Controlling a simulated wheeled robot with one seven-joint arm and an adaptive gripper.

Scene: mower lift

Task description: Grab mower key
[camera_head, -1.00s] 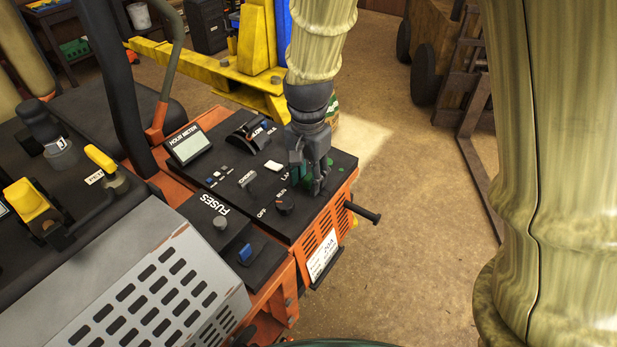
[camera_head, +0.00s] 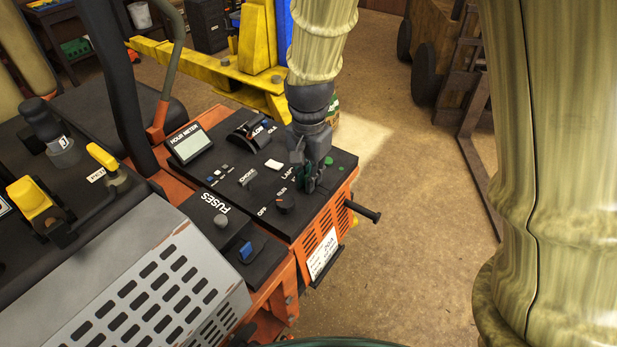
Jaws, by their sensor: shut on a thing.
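My gripper (camera_head: 312,184) points down over the right end of the mower's black control panel (camera_head: 235,190). Its fingers are shut on the mower key (camera_head: 305,172), of which only a small dark green part shows between them. The fingers hide most of the key, and I cannot tell whether it still sits in the panel.
Small green spots (camera_head: 329,160) show on the panel behind the fingers. A black bar (camera_head: 364,208) sticks out of the orange mower body at the right. A yellow lift frame (camera_head: 205,66) stands behind. The floor (camera_head: 415,220) to the right is open.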

